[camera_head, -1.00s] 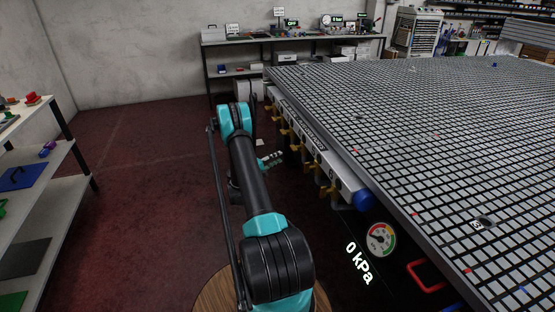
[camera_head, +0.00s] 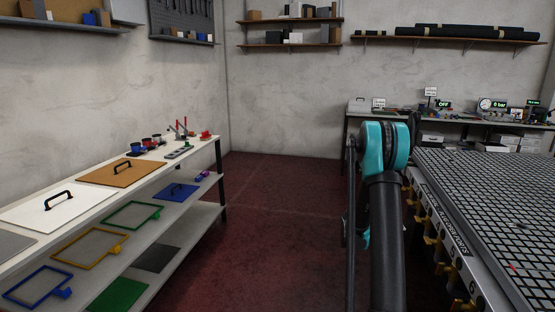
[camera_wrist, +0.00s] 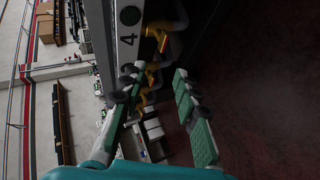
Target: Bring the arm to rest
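My gripper (camera_wrist: 158,118) shows in the wrist view, its two green-padded fingers spread apart with nothing between them. It is beside the front edge of the grid table, near a yellow valve handle (camera_wrist: 150,75) and a plate marked 4; I cannot tell the exact gap. The grid table (camera_head: 480,190) is at the right of the head view.
A white shelf unit (camera_head: 115,185) with panels, frames and small tools stands at the left. A back bench (camera_head: 440,125) carries gauges and displays. Dark red floor (camera_head: 275,205) lies clear between the shelf unit and my arm.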

